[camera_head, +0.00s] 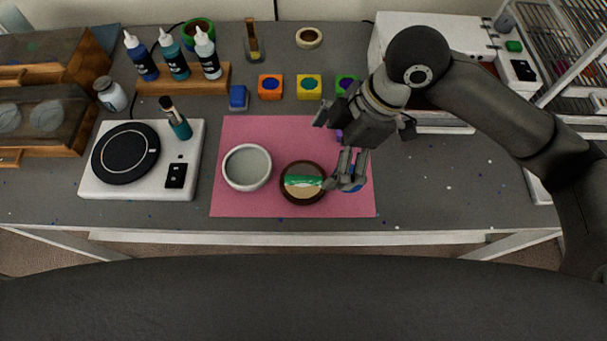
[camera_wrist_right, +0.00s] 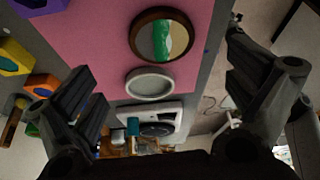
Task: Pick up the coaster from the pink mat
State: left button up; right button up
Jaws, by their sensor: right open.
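The coaster (camera_head: 304,196) is round with a dark brown rim and a green, white and tan face. It lies on the pink mat (camera_head: 240,204), right of a pale grey bowl (camera_head: 247,167). In the right wrist view the coaster (camera_wrist_right: 162,33) shows at the top, between and beyond my fingers. My right gripper (camera_head: 345,182) is open and empty above the right part of the mat, just right of the coaster. In the wrist view its fingers (camera_wrist_right: 170,95) are spread wide. My left gripper is in neither view.
A white turntable device (camera_head: 188,150) with a black disc stands left of the mat. Bottles in a wooden rack (camera_head: 215,83) and colored cubes (camera_head: 270,87) stand behind it. A white machine (camera_head: 390,35) is at the back right. The table's front edge is close to the mat.

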aim_at(307, 180)
jog(key=x, duration=0.3)
jog(key=shift+s+a+f, duration=0.1)
jog(key=shift+a+f, duration=0.1)
jog(key=shift+f, duration=0.1)
jog(key=p+x, duration=0.1)
jog(key=x, duration=0.4)
jog(key=shift+a+f, duration=0.1)
jog(key=shift+f, duration=0.2)
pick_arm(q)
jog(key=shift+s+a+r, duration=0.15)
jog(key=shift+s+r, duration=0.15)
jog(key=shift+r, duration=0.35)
pick_arm(e)
jog(key=shift+c, duration=0.3)
jog(key=c, duration=0.9)
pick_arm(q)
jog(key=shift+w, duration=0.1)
